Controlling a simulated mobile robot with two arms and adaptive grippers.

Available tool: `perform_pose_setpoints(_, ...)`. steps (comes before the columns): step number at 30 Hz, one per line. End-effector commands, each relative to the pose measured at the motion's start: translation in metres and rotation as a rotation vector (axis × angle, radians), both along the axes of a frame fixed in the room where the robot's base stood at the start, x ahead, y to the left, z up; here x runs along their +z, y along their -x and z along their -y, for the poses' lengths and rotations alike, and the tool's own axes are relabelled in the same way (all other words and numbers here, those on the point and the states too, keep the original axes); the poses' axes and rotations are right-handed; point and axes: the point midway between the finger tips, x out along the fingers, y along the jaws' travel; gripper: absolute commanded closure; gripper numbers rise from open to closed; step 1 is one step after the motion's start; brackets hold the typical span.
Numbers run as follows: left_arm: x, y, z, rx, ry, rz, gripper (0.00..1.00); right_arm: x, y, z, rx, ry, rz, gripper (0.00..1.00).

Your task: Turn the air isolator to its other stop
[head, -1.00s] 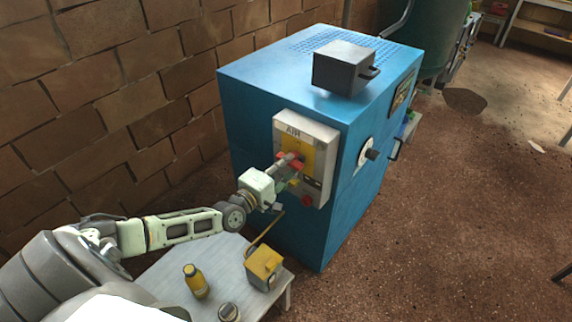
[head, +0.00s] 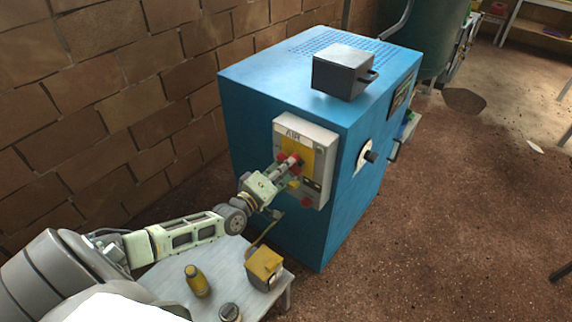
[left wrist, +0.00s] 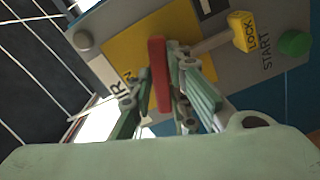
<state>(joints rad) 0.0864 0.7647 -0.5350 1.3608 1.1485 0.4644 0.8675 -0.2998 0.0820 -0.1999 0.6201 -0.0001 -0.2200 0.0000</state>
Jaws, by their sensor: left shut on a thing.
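The air isolator is on a pale panel (head: 322,141) marked AIR, on the front of the blue cabinet. Its red handle (head: 297,158) stands out over a yellow plate. My left gripper (head: 284,170) reaches it from the lower left and is shut on the handle. In the left wrist view the red handle (left wrist: 158,76) lies between the two fingers, over the yellow plate (left wrist: 125,50). The fingers hide part of the handle and its pivot. My right gripper is out of view.
A yellow LOCK tab (left wrist: 240,32) and a green START button (left wrist: 294,43) sit close beside the handle. Below is a small table (head: 170,268) with a yellow bottle (head: 197,282) and a yellow box (head: 263,268). A brick wall (head: 120,100) stands at left.

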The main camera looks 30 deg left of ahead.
Motion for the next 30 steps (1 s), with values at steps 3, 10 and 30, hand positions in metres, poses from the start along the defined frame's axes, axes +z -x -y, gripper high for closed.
perform_pose_setpoints(3, -0.004, 0.002, 0.001, 0.000, -0.109, -0.002, 1.00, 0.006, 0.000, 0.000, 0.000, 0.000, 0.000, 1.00)
perform_pose_setpoints(10, -0.005, 0.003, 0.001, -0.002, -0.328, 0.013, 1.00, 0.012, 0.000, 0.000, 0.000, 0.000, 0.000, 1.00)
perform_pose_setpoints(30, -0.007, 0.003, 0.000, -0.004, -0.944, 0.058, 1.00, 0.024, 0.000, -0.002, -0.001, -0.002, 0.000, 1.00)
